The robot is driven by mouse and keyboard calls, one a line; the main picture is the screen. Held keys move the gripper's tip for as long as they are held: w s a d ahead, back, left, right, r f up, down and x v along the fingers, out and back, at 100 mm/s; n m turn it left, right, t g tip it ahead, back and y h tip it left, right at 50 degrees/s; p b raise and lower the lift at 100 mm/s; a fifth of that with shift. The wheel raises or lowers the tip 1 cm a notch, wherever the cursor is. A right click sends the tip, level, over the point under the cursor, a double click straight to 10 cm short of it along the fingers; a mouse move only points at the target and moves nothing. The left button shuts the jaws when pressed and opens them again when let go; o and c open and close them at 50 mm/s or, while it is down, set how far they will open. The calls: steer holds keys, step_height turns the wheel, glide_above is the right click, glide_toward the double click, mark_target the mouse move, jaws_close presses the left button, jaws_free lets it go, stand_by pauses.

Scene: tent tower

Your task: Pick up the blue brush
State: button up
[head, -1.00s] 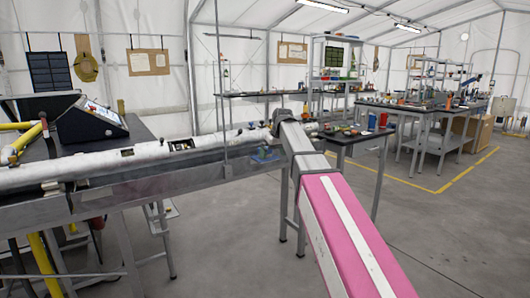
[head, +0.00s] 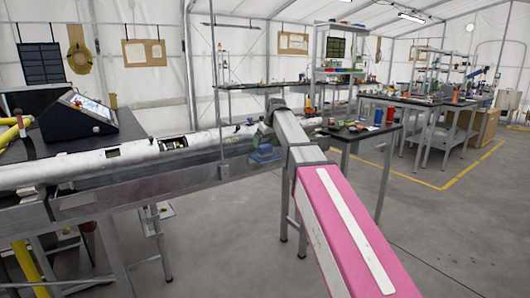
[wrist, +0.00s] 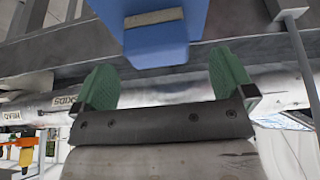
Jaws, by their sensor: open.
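A blue object (head: 263,153), which looks like the blue brush, is low beside the long white tube in the head view, just beyond the end of my arm. In the wrist view a large smooth blue body (wrist: 165,28) with a grey strip comes in from the top edge, so only part of it shows. My gripper (wrist: 163,62) is open, with its two green fingers spread on either side of the blue body's lower end. No grip on it is visible.
The long white tube (head: 60,172) lies along the metal bench (head: 130,196) and passes behind my fingers in the wrist view. A thin upright post (head: 219,110) stands at the bench. A small dark table (head: 350,133) with cups is to the right. Open floor lies at right.

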mark_target(264, 147)
steer(key=shift+w+x, duration=0.15)
steer(key=shift+x, duration=1.25)
steer(key=shift+w+x, duration=0.15)
steer(key=shift+x, duration=1.2)
steer(key=shift+r, duration=0.15)
steer(key=c, duration=1.1)
steer(key=shift+o, duration=0.2)
steer(key=shift+r, duration=0.1)
steer(key=shift+r, duration=0.45)
step_height(264, 147, up, 3)
steer(key=shift+f, duration=0.15)
steer(key=s+a+r, duration=0.7)
steer(key=s+a, duration=0.1)
steer(key=shift+s+a+r, duration=0.1)
steer(key=shift+a, duration=0.05)
